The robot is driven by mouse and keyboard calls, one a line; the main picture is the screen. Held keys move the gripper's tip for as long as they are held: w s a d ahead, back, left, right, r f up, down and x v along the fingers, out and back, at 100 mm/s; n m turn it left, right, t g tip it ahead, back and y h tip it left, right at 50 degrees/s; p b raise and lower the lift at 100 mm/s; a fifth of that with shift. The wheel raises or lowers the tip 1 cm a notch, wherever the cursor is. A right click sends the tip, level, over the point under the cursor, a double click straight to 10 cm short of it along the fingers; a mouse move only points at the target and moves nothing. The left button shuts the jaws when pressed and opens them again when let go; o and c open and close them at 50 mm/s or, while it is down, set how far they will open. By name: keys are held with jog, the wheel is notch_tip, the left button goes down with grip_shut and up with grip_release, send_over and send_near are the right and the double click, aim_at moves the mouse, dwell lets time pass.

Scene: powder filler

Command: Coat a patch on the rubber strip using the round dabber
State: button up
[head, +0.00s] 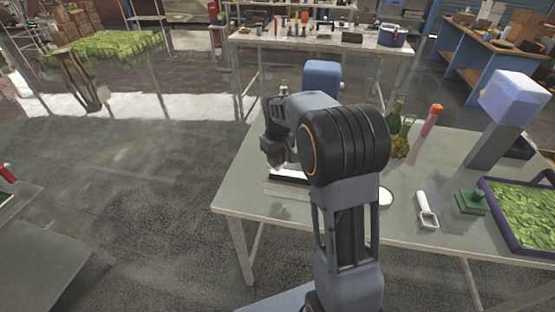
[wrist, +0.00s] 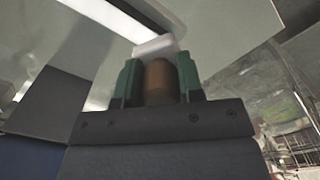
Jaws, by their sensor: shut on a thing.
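My gripper (wrist: 158,78) shows in the wrist view with its two green fingers shut on the round dabber. The dabber (wrist: 158,84) has a brown, rounded handle between the fingers and a pale white end beyond the fingertips. In the head view my gripper (head: 278,162) is over the left part of the table, pointing down, partly hidden by my arm. Below it lies a pale piece with a dark edge, probably the rubber strip (head: 289,179). In the wrist view a dark band beside a bright one passes behind the dabber; contact cannot be told.
The grey table (head: 300,220) has bare room at its front left. To the right are a white-handled tool (head: 426,210), a green block (head: 470,201) and a purple-rimmed tray (head: 520,247) of green leaves. Bottles (head: 397,125) and an orange-capped tube (head: 432,121) stand behind my arm.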

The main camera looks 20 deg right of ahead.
jog(key=shift+r+p, duration=1.05)
jog(key=shift+r, duration=0.65)
